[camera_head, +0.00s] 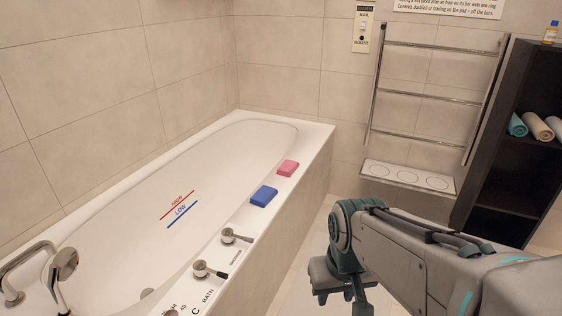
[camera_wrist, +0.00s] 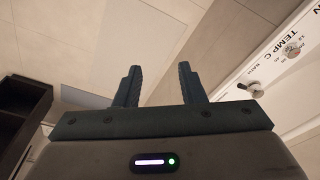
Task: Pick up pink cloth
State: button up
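A folded pink cloth (camera_head: 288,168) lies on the right rim of the bathtub, near its far end, in the head view. A folded blue cloth (camera_head: 264,196) lies on the same rim just nearer to me. The two are apart. My gripper shows in the wrist view (camera_wrist: 160,85) with its two fingers apart and nothing between them. It points over the floor beside the tub. In the head view my arm is at the lower right, clear of the tub rim, and the fingertips are not clearly seen. The pink cloth is not in the wrist view.
The white bathtub (camera_head: 231,134) has two rim taps (camera_head: 235,236) and a hand shower (camera_head: 62,266). A towel rail (camera_head: 430,96) hangs above a white pad (camera_head: 408,178). A dark shelf (camera_head: 508,200) at the right holds rolled towels (camera_head: 537,126) and a small bottle (camera_head: 551,32).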

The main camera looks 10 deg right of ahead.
aim_at(287, 167)
jog(key=z, duration=0.1)
jog(key=i, duration=0.35)
jog(key=u, duration=0.15)
jog(key=k, duration=0.4)
jog(key=z, duration=1.05)
jog(key=i, duration=1.3)
jog(key=u, duration=0.45)
jog(key=i, duration=0.85)
jog(key=u, duration=1.2)
jog(key=i, duration=0.25)
jog(key=u, duration=0.15)
